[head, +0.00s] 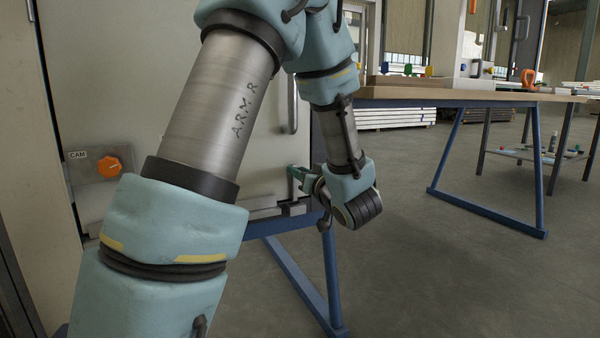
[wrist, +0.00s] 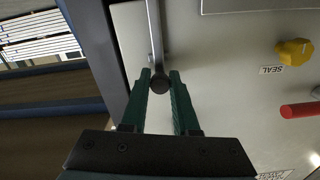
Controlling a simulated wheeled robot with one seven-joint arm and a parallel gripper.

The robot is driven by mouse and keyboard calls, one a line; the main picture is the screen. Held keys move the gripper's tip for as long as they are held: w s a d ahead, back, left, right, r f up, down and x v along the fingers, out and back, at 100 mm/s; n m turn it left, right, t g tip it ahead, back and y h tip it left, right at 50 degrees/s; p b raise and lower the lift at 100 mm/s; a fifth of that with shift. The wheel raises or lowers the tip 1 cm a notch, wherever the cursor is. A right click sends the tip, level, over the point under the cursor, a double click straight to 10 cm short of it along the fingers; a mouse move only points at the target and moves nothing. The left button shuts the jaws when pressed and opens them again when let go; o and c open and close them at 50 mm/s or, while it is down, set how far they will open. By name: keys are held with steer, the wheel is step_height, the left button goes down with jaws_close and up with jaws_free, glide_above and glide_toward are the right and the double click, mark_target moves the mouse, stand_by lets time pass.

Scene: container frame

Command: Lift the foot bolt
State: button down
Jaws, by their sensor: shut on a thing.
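The foot bolt (wrist: 154,35) is a long grey rod with a round dark end, seen in the wrist view against the pale panel. Its dark end sits between the two green fingertips of my gripper (wrist: 160,78), which is shut on it. In the head view my gripper (head: 297,174) reaches left from my wrist to the lower right part of the pale door (head: 225,150). The fingertips are small there, and I cannot make out the bolt's grasped end in that view.
An orange knob (head: 108,167) marked CAM is at the left. A vertical bar handle (head: 292,105) is above my gripper. A yellow knob (wrist: 294,52) marked SEAL and a red cylinder (wrist: 300,110) show at right in the wrist view. A blue-legged workbench (head: 470,97) stands right.

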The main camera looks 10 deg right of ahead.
steer(key=c, duration=1)
jaws_free()
steer(key=shift+r, duration=0.4)
steer(key=o, duration=0.3)
steer(key=shift+f, duration=0.15)
steer(key=shift+o, duration=0.2)
steer(key=p+v, duration=0.3)
steer(key=v, duration=0.7)
steer(key=shift+s, duration=0.35)
steer(key=shift+d, duration=0.15)
